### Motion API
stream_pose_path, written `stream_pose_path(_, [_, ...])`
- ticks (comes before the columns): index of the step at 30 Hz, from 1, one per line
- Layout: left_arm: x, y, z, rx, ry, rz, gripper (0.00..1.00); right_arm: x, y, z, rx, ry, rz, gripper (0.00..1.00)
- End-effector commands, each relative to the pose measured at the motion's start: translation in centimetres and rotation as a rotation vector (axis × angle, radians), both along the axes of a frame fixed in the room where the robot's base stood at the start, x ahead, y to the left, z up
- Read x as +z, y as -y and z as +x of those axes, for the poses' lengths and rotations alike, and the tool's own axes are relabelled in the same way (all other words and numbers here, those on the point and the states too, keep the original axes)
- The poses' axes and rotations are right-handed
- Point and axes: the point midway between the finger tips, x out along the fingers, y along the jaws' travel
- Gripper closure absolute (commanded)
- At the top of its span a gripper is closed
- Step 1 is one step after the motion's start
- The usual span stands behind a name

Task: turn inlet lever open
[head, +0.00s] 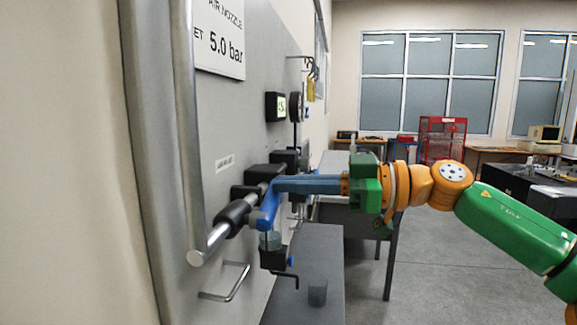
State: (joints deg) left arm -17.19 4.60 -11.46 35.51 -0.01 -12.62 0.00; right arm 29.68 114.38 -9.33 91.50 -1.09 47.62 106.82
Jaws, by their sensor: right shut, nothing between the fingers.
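The blue inlet lever (267,211) sits on the pipe assembly on the grey panel and slants downward across the front of the pipe. My right gripper (277,184) comes in from the right with its blue-grey fingers shut and nothing between them. The fingertips are at the upper end of the lever; I cannot tell whether they touch it. They hide part of the valve body behind. My left gripper is not in view.
A metal pipe (194,150) runs down the panel (226,115) at left. Below the lever are a clear bowl (270,241) and a black hooked fitting (275,260). A wire handle (237,283) juts out lower left. A grey cup (317,292) stands on the bench (322,250).

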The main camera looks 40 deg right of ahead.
Motion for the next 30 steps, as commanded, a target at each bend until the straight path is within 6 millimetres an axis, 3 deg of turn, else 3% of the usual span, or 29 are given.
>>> stream_pose_path(8, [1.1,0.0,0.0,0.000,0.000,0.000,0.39,-0.7,0.5,0.4,-0.001,-0.191,0.223,1.00])
stream_pose_path(30, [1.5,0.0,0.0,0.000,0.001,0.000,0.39,-1.5,0.7,0.6,0.000,-0.183,0.215,1.00])
